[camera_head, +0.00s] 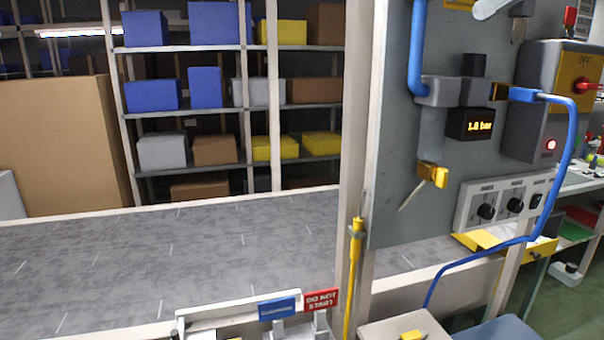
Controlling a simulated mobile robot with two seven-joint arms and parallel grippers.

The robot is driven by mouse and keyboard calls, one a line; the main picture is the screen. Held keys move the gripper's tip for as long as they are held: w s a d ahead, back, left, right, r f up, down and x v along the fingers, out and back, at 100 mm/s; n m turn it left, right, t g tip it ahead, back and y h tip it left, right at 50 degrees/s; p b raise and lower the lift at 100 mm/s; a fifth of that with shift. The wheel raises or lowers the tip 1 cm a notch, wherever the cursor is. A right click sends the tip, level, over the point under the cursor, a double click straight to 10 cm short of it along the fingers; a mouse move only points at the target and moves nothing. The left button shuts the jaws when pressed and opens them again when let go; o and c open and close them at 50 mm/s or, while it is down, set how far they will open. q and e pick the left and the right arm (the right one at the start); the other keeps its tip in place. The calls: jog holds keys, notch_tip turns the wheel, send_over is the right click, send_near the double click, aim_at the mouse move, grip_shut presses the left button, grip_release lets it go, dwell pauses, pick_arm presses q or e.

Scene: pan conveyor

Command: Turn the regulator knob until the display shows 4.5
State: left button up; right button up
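A small black display (470,124) on the grey panel shows orange text, which reads about 1.0 bar; the digit after the point is too small to be sure of. Above it sits a grey pneumatic body (440,92) with a dark block-like knob (474,65) on top, which looks like the regulator knob. Neither of my grippers is in view, and nothing touches the knobs.
Blue hoses (571,150) run from the pneumatic body. Blue and red tags (321,299) stand at bottom centre. The grey conveyor surface (180,250) is clear.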

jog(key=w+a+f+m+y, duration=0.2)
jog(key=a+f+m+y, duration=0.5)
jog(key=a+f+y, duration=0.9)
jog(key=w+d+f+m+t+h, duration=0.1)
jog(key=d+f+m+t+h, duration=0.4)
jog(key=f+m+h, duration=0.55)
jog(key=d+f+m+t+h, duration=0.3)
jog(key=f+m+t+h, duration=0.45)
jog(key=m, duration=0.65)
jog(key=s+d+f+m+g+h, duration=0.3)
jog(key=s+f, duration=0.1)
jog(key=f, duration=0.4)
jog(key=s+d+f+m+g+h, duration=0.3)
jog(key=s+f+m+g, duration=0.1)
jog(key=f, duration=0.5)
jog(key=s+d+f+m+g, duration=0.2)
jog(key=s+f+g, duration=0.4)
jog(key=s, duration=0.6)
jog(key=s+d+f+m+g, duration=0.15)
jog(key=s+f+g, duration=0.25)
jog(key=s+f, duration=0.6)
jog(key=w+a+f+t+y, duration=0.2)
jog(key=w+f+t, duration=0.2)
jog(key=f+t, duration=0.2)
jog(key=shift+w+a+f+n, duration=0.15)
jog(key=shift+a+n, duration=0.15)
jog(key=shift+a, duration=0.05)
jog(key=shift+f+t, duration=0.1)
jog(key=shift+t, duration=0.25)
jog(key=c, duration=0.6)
